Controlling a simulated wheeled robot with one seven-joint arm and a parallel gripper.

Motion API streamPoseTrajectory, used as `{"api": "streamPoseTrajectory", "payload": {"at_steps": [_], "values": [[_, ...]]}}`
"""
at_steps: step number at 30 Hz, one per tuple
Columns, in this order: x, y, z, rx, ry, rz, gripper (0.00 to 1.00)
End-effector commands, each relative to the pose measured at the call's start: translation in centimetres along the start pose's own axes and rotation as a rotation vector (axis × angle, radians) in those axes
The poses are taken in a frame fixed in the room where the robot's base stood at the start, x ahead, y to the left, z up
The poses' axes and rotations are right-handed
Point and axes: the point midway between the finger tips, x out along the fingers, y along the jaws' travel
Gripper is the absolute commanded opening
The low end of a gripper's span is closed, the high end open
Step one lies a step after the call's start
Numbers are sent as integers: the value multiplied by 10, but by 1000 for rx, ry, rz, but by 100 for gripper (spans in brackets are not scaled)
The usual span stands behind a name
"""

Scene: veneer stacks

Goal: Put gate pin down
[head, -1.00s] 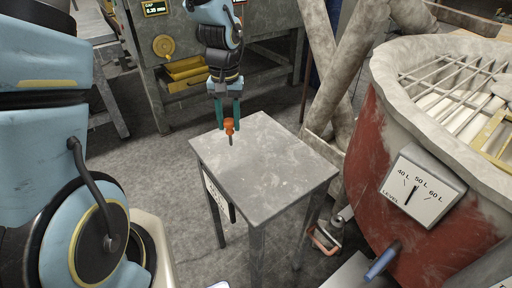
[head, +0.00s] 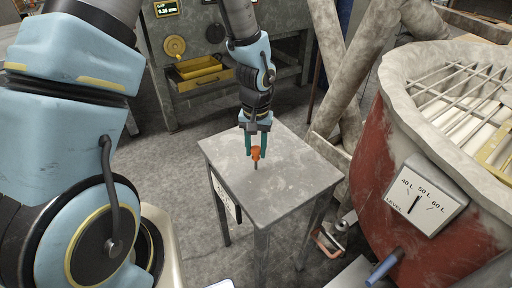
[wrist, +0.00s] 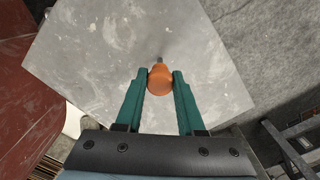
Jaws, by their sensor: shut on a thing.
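The gate pin (head: 256,154) has an orange head and a thin grey shank that points down. My gripper (head: 257,150) is shut on its orange head, with one green finger on each side. The pin is over the grey metal table (head: 285,185); I cannot tell whether its tip touches the top. In the wrist view the orange head (wrist: 160,80) sits between the two green fingertips (wrist: 160,78), with a bit of the shank showing beyond it. The bare tabletop (wrist: 100,50) lies behind it.
The tabletop is otherwise clear. A red vat (head: 385,165) with a grated top and a level gauge (head: 425,197) stands at the right. A grey machine with a yellow tray (head: 205,73) is behind. Slanted pipes (head: 335,75) rise beyond the table's right side.

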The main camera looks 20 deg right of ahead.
Motion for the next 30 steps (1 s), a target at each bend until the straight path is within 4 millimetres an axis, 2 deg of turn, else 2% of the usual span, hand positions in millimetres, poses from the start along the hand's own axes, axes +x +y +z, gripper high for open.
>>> {"api": "streamPoseTrajectory", "payload": {"at_steps": [13, 14, 15, 21, 30], "values": [[9, 0, 0, 0, 1, 1, 0], [8, 0, 0, 0, 2, 1, 40], [7, 0, 0, 0, 2, 1, 44], [7, 0, 0, 0, 1, 1, 67], [4, 0, 0, 0, 2, 1, 68]]}}
